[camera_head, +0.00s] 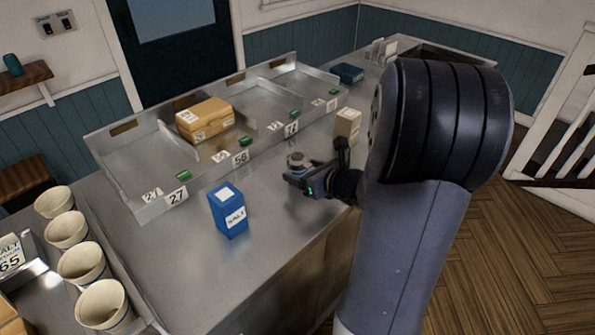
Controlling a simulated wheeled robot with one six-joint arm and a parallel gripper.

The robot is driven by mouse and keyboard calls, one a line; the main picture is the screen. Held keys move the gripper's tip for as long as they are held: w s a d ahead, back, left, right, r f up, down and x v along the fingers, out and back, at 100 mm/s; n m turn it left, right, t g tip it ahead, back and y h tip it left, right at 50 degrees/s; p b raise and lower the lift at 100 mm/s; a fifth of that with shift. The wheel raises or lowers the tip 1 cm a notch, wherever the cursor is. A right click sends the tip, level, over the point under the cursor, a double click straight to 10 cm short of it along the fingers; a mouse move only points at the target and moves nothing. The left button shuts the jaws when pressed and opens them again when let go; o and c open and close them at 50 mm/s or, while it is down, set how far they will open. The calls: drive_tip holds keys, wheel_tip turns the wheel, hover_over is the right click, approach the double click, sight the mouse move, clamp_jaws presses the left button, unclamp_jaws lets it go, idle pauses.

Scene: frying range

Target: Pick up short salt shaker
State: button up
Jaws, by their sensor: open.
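I cannot tell whether the fingers touch the container. A taller blue box (228,212) marked SALT stands upright on the counter, left of my gripper and nearer the camera.
A divided steel tray (140,165) with number cards runs along the back, holding a tan box (205,119). A beige carton (347,124) stands just behind my gripper. Several cream cups (103,303) line the left side. The counter between blue box and gripper is clear.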

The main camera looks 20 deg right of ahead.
sight(304, 170)
drive_tip(key=shift+x, duration=1.55)
drive_tip(key=c, duration=1.2)
